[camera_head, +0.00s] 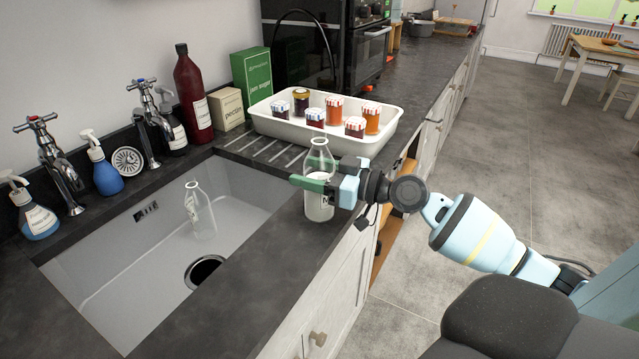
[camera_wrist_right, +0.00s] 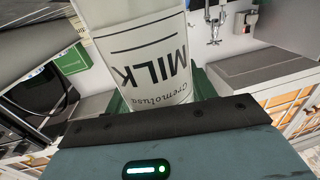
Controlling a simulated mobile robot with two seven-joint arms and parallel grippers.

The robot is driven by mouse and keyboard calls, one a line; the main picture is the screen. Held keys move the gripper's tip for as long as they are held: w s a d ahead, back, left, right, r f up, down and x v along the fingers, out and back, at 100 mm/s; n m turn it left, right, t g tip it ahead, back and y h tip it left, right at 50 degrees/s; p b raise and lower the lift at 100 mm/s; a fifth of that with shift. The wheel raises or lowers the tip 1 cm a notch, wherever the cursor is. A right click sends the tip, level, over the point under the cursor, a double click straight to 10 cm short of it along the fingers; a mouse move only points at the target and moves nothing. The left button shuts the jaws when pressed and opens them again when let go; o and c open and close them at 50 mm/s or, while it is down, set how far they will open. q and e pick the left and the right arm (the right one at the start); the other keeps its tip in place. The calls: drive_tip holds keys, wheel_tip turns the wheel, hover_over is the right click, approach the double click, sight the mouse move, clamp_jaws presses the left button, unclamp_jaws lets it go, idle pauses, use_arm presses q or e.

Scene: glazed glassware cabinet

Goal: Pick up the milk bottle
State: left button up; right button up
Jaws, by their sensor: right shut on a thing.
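A clear glass milk bottle (camera_head: 319,160) with white in its lower part is upright at the front edge of the dark counter, to the right of the sink. My right gripper (camera_head: 316,184) reaches in from the right and is shut on this bottle around its middle. In the right wrist view the bottle (camera_wrist_right: 150,55) fills the space between the green fingers, and its label reads MILK. I cannot tell whether its base touches the counter. A second clear bottle (camera_head: 200,212) stands in the sink, apart from the gripper. My left gripper is not in view.
A white tray (camera_head: 262,122) with several jam jars stands behind the held bottle. A green jam sugar box (camera_head: 252,78), a pectin box (camera_head: 227,108), a dark red bottle (camera_head: 192,95), taps and spray bottles line the wall. The sink (camera_head: 110,300) lies to the left.

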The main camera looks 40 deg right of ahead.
sight(312, 156)
drive_tip(key=shift+r, duration=0.15)
drive_tip(key=c, duration=0.7)
drive_tip(key=shift+o, duration=0.2)
drive_tip(key=shift+r, duration=1.6)
drive_tip(key=shift+s+r+p, duration=0.15)
drive_tip(key=shift+r+p, duration=0.1)
drive_tip(key=shift+p, duration=0.05)
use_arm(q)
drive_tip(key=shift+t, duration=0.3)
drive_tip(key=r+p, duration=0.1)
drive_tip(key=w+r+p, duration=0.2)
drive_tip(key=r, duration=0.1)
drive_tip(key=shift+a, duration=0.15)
use_arm(e)
drive_tip(key=s+a, duration=0.3)
drive_tip(key=s, duration=0.4)
drive_tip(key=s+a+r, duration=0.1)
drive_tip(key=s+a, duration=0.1)
drive_tip(key=s, duration=0.5)
drive_tip(key=shift+s+a+r, duration=0.15)
drive_tip(key=shift+s+a, duration=0.15)
drive_tip(key=shift+a, duration=0.1)
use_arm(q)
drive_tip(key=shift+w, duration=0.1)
